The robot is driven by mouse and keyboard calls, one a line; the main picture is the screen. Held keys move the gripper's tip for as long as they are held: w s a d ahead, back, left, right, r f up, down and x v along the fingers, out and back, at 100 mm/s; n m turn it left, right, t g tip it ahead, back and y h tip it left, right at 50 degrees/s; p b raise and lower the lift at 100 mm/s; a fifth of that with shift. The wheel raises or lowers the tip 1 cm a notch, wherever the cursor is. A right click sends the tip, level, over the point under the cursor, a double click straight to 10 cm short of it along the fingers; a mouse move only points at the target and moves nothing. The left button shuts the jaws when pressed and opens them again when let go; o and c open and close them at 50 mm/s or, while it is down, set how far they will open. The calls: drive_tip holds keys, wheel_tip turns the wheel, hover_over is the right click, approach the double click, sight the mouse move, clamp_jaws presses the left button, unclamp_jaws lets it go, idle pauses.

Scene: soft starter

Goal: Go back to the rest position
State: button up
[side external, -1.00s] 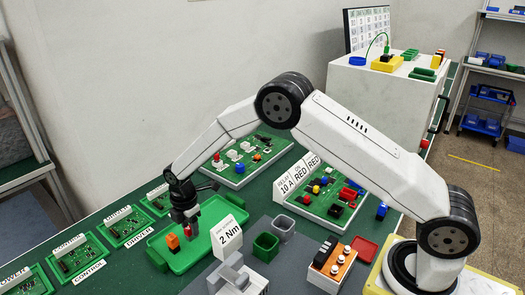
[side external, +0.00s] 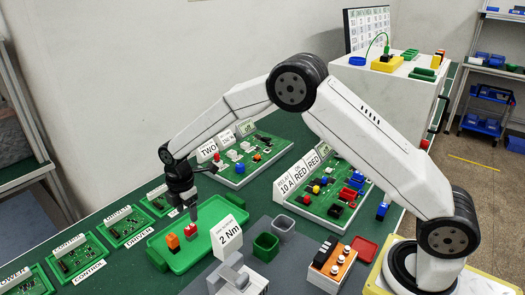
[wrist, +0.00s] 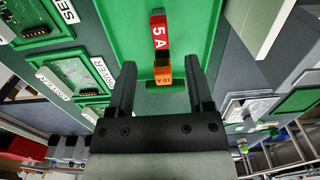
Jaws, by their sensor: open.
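My gripper (side external: 187,208) is open and empty above the green tray (side external: 163,244). In the wrist view, my gripper (wrist: 161,85) shows two dark fingers spread apart with nothing held between them. A red block (side external: 191,230) stands in the tray under the fingers, and an orange block (side external: 173,242) stands to its left. In the wrist view the red block (wrist: 159,32) is marked 5 A. The orange block (wrist: 163,71) is marked 10 A and appears between the fingers, beyond them.
Green circuit boards (side external: 71,260) line the left bench edge. A white card marked 2 Nm (side external: 227,237) stands right of the tray. Boards with coloured parts (side external: 247,160) lie behind. A green bin (side external: 265,247) and an orange-topped terminal unit (side external: 333,262) stand to the right.

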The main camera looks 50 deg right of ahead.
drive_tip(key=shift+r, duration=1)
drive_tip(key=shift+d, duration=0.1)
drive_tip(key=s+d+r+m, duration=0.1)
drive_tip(key=s+d+m, duration=0.1)
drive_tip(key=s+m, duration=0.1)
drive_tip(key=s+d+r+m+t, duration=0.1)
drive_tip(key=s+d+r+m, duration=0.1)
drive_tip(key=s+m, duration=0.1)
drive_tip(key=s+d+r+m, duration=0.1)
drive_tip(key=s+d+m, duration=0.1)
drive_tip(key=s, duration=0.2)
drive_tip(key=shift+s+d+r+m, duration=0.1)
drive_tip(key=shift+s+r+m, duration=0.15)
drive_tip(key=shift+m, duration=0.15)
drive_tip(key=s+d+m+t, duration=0.1)
drive_tip(key=s+d+m, duration=0.3)
drive_tip(key=s+m, duration=0.5)
drive_tip(key=shift+s+t, duration=0.3)
drive_tip(key=shift+s, duration=2.5)
